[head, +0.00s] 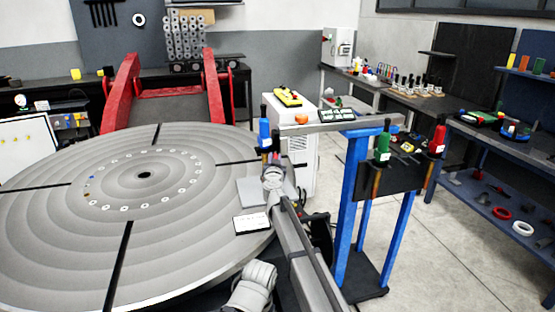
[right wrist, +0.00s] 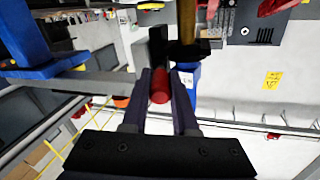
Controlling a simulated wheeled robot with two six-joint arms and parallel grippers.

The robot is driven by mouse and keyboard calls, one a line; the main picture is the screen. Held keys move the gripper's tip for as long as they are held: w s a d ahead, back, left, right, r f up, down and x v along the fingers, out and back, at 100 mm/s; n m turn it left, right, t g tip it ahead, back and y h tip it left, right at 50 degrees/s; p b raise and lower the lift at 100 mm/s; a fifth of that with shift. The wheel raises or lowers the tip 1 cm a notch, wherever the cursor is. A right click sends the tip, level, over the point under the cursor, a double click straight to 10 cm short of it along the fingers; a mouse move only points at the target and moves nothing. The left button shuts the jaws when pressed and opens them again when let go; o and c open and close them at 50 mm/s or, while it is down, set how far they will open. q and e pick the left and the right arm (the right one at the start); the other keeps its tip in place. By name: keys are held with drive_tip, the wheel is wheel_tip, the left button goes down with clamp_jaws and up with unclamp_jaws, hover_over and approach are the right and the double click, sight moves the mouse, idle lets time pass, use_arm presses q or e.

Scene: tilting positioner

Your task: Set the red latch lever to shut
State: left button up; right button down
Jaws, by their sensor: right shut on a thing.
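The red latch lever (right wrist: 160,88) shows in the right wrist view as a short red cylinder between the two dark fingers of my right gripper (right wrist: 163,75). The fingers are closed on its sides. In the head view my right gripper (head: 271,164) is at the right edge of the big round table (head: 190,232), just below a blue-handled tool (head: 264,134). There the lever is mostly hidden by the gripper, and I cannot tell its setting.
A blue stand (head: 352,190) with green-handled (head: 384,146) and red-handled (head: 438,138) tools stands close to the right of my right arm. A white cabinet (head: 297,125) is behind the gripper. A small white panel (head: 252,223) lies by the table edge. Open floor lies farther right.

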drive_tip(key=shift+w+a+m+h, duration=0.1)
drive_tip(key=shift+a+m+h, duration=0.2)
drive_tip(key=shift+m+h, duration=0.4)
drive_tip(key=shift+a+m+h, duration=0.3)
drive_tip(key=shift+m+h, duration=0.1)
drive_tip(key=shift+h, duration=0.6)
drive_tip(key=shift+g+h, duration=0.3)
drive_tip(key=c, duration=0.7)
unclamp_jaws()
